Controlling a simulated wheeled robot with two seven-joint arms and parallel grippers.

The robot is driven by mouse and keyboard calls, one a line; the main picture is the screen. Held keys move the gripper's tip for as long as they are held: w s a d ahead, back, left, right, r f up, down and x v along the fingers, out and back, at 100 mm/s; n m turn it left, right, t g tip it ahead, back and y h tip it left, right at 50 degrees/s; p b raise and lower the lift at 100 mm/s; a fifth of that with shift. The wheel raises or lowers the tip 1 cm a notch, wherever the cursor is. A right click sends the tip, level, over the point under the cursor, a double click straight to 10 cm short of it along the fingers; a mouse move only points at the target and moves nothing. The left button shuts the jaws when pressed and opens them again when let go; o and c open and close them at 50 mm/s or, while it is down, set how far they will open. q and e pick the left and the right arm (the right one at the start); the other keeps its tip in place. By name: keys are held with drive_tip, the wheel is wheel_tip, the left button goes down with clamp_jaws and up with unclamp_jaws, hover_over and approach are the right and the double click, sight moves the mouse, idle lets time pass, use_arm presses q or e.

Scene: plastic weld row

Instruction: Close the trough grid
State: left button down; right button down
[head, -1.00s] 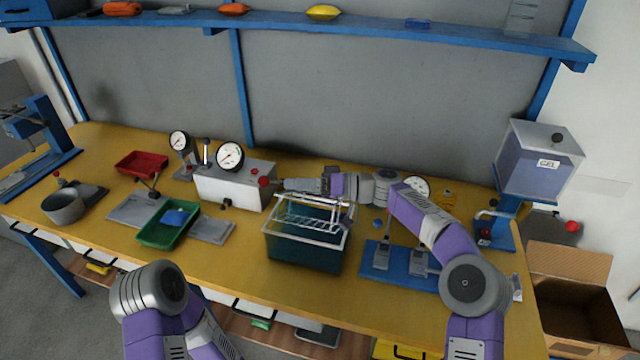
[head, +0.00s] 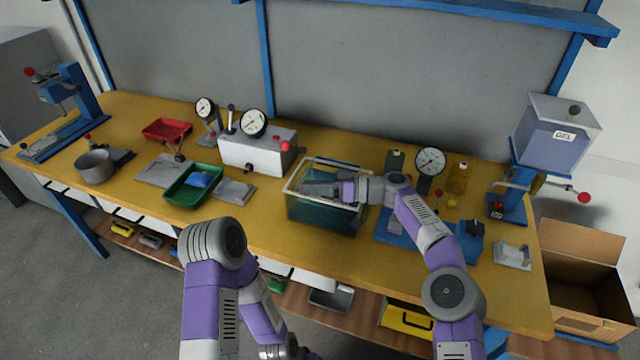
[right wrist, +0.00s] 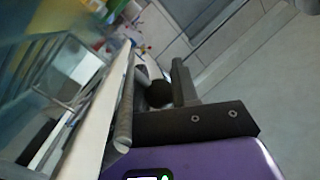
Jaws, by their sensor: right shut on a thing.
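The teal trough (head: 320,215) stands on the yellow bench, right of the white gauge box. Its pale grid frame (head: 295,177) lies across the trough's top, looking about level with the rim; my arm covers part of it. My right gripper (head: 308,188) is over the trough's mouth, its arm coming in from the right. In the right wrist view, my right gripper's dark jaws (right wrist: 160,93) are shut beside a grey rod (right wrist: 125,110) and the white frame edge (right wrist: 98,135). The exact grip is partly hidden.
The gauge box (head: 255,150) stands close left of the trough. A dial gauge (head: 430,165) and a blue plate (head: 390,225) are on its right. The green tray (head: 190,185) is further left. The bench front before the trough is clear.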

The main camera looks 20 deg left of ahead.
drive_tip(key=shift+f, duration=0.35)
drive_tip(key=c, duration=0.9)
unclamp_jaws()
drive_tip(key=shift+s, duration=0.1)
drive_tip(key=shift+o, duration=0.2)
wheel_tip(320, 180, up, 10)
drive_tip(key=p, duration=0.3)
drive_tip(key=shift+r+p, duration=0.2)
drive_tip(key=shift+p, duration=0.15)
